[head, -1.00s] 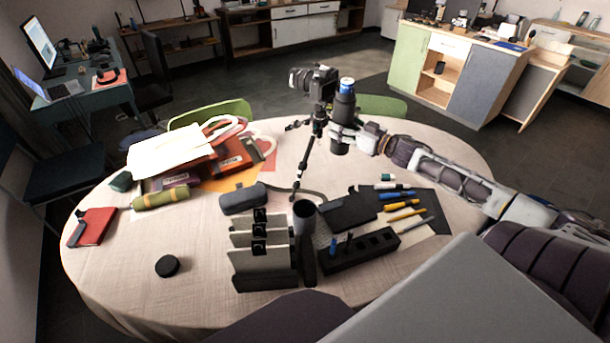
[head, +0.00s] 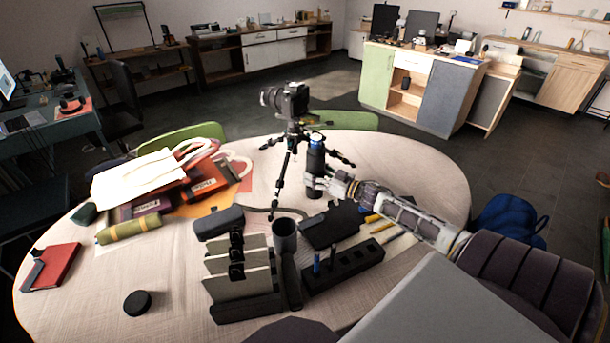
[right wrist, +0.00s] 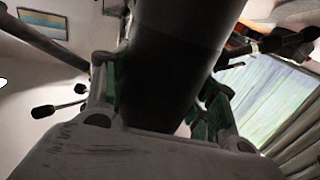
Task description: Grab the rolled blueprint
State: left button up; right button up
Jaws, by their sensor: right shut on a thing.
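An olive-green roll with yellowish bands (head: 130,229) lies at the left of the round table; it is the only roll I can make out, and I cannot tell if it is the blueprint. My right gripper (head: 315,182) is far to its right, shut around a dark upright bottle with a blue top (head: 316,160). The bottle's dark body also shows between the fingers in the right wrist view (right wrist: 170,60). I cannot tell whether its base touches the table. My left gripper is not in view.
A tripod with a camera (head: 286,101) stands just behind the bottle. Papers and books (head: 145,178) lie by the roll. A black organizer (head: 343,266), a file holder (head: 240,285), a grey case (head: 218,222) and a round black puck (head: 137,303) fill the front. The table's right rear is clear.

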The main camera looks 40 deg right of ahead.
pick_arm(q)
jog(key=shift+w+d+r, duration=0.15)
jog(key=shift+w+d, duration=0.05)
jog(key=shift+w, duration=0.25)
pick_arm(e)
jog(key=shift+w+a+r, duration=0.1)
jog(key=shift+w+r, duration=0.1)
jog(key=shift+w, duration=0.15)
jog(key=shift+w+a, duration=0.1)
jog(key=shift+w, duration=0.05)
jog(key=shift+w+a, duration=0.15)
jog(key=shift+w, duration=0.3)
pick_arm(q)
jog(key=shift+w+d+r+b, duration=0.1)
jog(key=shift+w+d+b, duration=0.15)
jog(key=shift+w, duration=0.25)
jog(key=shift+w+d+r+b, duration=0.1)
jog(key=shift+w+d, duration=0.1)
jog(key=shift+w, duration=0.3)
pick_arm(e)
jog(key=shift+w+a+f, duration=0.2)
jog(key=shift+w+f, duration=0.1)
jog(key=shift+w, duration=0.2)
jog(key=shift+w+a+f, duration=0.15)
jog(key=shift+w+f, duration=0.15)
jog(key=shift+w, duration=0.15)
